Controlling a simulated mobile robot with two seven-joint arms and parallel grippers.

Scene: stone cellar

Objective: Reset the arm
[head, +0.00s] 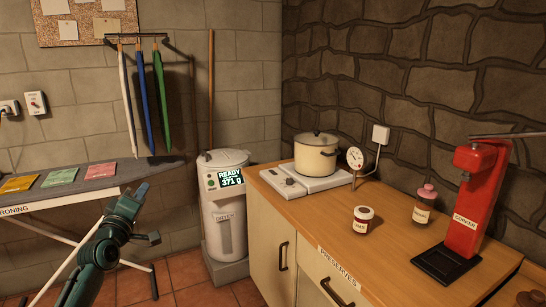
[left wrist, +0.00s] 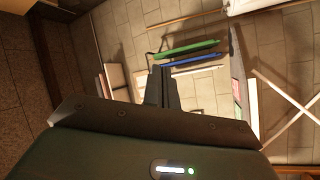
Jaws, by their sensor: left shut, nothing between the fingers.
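My left arm (head: 105,245) comes in from the lower left in the head view, raised beside the ironing board. Its left gripper (head: 141,190) points up and away, in front of the wall and clear of the counter. In the left wrist view the two fingers (left wrist: 162,72) are together, with nothing between them. My right gripper is in neither view.
A white dryer bin (head: 224,210) reads "READY 371 g". The wooden counter (head: 310,205) holds a pot (head: 316,158), jar (head: 363,219), bottle (head: 424,206) and red corker (head: 470,200). Closed umbrellas (head: 145,100) hang behind.

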